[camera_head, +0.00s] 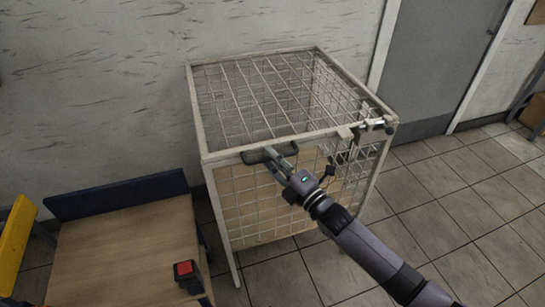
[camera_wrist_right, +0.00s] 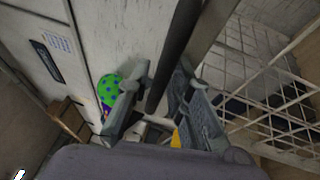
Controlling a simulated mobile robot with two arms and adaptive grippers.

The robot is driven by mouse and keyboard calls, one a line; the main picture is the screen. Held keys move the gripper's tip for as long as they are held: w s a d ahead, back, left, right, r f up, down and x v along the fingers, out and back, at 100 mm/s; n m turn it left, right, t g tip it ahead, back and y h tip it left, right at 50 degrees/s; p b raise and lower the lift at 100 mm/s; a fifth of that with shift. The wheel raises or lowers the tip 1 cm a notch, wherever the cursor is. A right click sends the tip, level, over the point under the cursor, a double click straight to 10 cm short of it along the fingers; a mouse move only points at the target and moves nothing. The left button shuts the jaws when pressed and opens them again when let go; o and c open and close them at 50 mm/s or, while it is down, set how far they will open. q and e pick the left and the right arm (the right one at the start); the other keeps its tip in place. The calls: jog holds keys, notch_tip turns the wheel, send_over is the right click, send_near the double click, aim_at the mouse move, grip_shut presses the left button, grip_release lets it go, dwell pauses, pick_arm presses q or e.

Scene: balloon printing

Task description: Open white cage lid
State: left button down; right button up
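The white wire cage (camera_head: 203,130) stands against the wall, and its mesh lid (camera_head: 250,92) lies flat and shut on top. A dark handle (camera_head: 256,156) sits at the lid's front edge. My right gripper (camera_head: 279,153) is at this handle. In the right wrist view the dark handle bar (camera_wrist_right: 182,35) passes between the two fingers of my right gripper (camera_wrist_right: 160,75). The fingers are apart, with a gap visible beside the bar, so it is not clamped. My left gripper is out of view.
A latch-like fitting (camera_head: 374,124) sits at the cage's right front corner. A wooden table (camera_head: 120,250) with a red button box (camera_head: 186,272) is at the lower left. A green dotted balloon (camera_wrist_right: 108,88) shows in the wrist view. Tiled floor (camera_head: 460,205) is clear at right.

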jog(key=shift+c, duration=0.4)
grip_shut()
